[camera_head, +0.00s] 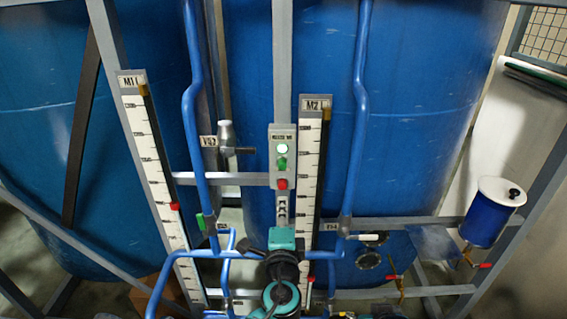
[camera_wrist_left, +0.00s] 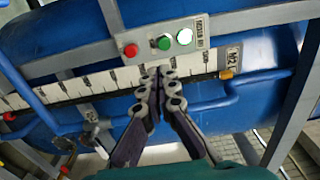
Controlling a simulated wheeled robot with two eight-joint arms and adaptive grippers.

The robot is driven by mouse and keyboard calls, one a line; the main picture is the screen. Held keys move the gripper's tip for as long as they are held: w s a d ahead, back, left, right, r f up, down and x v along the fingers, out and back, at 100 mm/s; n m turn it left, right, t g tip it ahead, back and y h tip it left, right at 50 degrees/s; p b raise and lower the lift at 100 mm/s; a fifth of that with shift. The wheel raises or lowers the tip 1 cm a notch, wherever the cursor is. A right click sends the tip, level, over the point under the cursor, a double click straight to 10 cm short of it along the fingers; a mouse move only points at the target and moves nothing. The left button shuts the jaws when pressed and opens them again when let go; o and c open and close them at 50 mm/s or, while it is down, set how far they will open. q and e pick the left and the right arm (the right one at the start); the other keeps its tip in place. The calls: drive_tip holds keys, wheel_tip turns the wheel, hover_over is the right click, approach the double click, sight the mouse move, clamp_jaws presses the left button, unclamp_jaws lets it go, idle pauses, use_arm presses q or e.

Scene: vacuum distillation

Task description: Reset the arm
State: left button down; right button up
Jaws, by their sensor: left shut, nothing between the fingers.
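My left gripper (camera_head: 282,200) is at the lower middle of the head view, its teal and black wrist below it. Its grey fingers are shut and empty, just below the grey control box (camera_head: 273,157). In the left wrist view the closed fingertips (camera_wrist_left: 166,72) appear over the white scale strip, near the control box. The box has a lit white lamp (camera_head: 283,149), a green button (camera_head: 282,163) and a red button (camera_head: 282,184). The fingers look apart from the buttons, though depth is hard to judge. My right gripper does not show.
Large blue tanks (camera_head: 420,90) stand behind a grey frame. Gauge M1 (camera_head: 150,150) and gauge M2 (camera_head: 312,150) flank the box. Blue pipes (camera_head: 352,130) run close around the arm. A blue pot with a white lid (camera_head: 486,218) is at the right.

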use_arm(q)
drive_tip(key=s+a+f+n+g+y+b, duration=0.25)
drive_tip(key=a+f+n+b, duration=0.25)
drive_tip(key=a+f, duration=0.35)
drive_tip(key=s+a+f+n+g+y+b, duration=0.1)
drive_tip(key=s+a+f+n+g+b, duration=0.25)
drive_tip(key=a+f+b, duration=0.5)
drive_tip(key=s+f+n+g+h+b, duration=0.1)
drive_tip(key=s+f+n+b, duration=0.3)
drive_tip(key=f, duration=0.6)
drive_tip(key=s+f+n+g+h+b, duration=0.2)
drive_tip(key=s+f+n+g+b, duration=0.1)
drive_tip(key=s+f, duration=0.6)
drive_tip(key=shift+f+n+g+b, duration=0.45)
drive_tip(key=shift+f+n, duration=0.4)
drive_tip(key=shift+n, duration=0.4)
drive_tip(key=shift+a+f+h, duration=0.1)
drive_tip(key=shift+a+h, duration=0.05)
drive_tip(key=shift+h, duration=0.1)
